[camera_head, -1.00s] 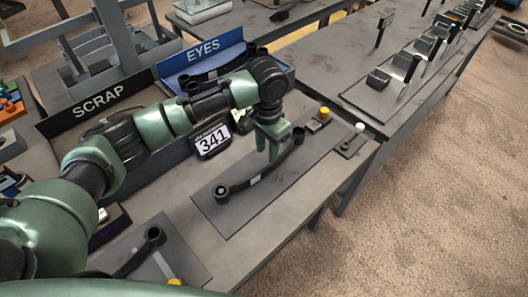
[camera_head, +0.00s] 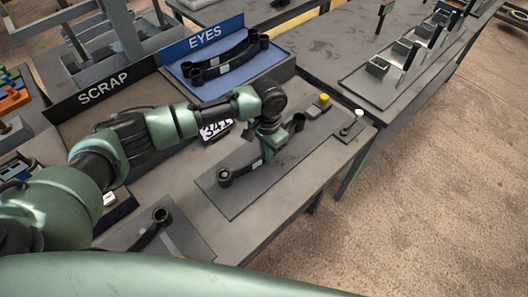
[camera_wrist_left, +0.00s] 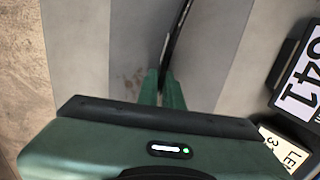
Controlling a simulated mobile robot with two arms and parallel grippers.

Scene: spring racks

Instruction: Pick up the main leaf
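The main leaf, a long black curved bar with round eyes at its ends (camera_head: 243,173), lies along a flat grey plate (camera_head: 286,165) on the workbench. A pale label shows on it. My left gripper (camera_head: 268,152) is lowered over the leaf's middle and hides part of it. In the left wrist view the two green fingers (camera_wrist_left: 160,84) are close together, with the thin dark edge of the leaf (camera_wrist_left: 172,35) running in between their tips. The gripper looks shut on it, with the leaf still at plate level. My right gripper is not in view.
A blue EYES tray (camera_head: 185,75) with black leaves stands behind, beside the SCRAP bin (camera_head: 100,88). A 341 sign (camera_head: 214,130) is behind my wrist. Yellow-topped and white-topped posts stand at the plate's right. Another plate with a black part (camera_head: 160,216) is at front left.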

